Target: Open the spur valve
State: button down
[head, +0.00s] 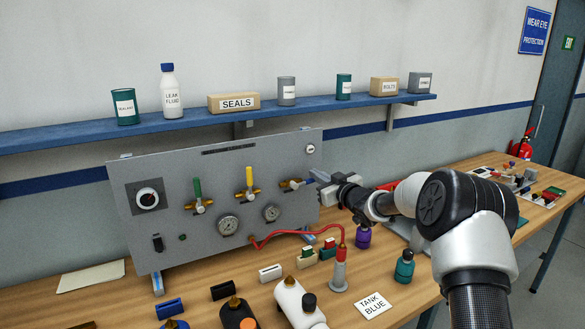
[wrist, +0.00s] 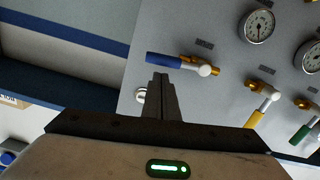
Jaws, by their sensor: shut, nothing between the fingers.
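The grey valve panel (head: 225,240) stands on the bench with three lever valves. The green-handled valve (head: 197,190) and yellow-handled valve (head: 249,180) have levers pointing up. The blue-handled valve (head: 291,184) has its lever lying sideways, towards my gripper; its blue lever also shows in the wrist view (wrist: 163,60). The labels are too small to read, so I cannot tell which is the spur valve. My gripper (head: 324,191) is shut and empty at the panel's right edge. Its fingertips (wrist: 160,76) are close beside the blue lever; I cannot tell whether they touch.
Two gauges (head: 229,225) sit below the valves. A red hose (head: 290,233) runs from the panel to a grey stand (head: 339,272). Bottles, blocks and a "TANK BLUE" card (head: 374,303) crowd the bench front. A blue shelf (head: 60,137) with containers hangs above the panel.

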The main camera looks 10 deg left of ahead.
jog(key=shift+w+d+f+m, duration=0.2)
jog(key=shift+f+m, duration=0.2)
jog(key=shift+f, duration=0.25)
jog(key=shift+f, duration=0.15)
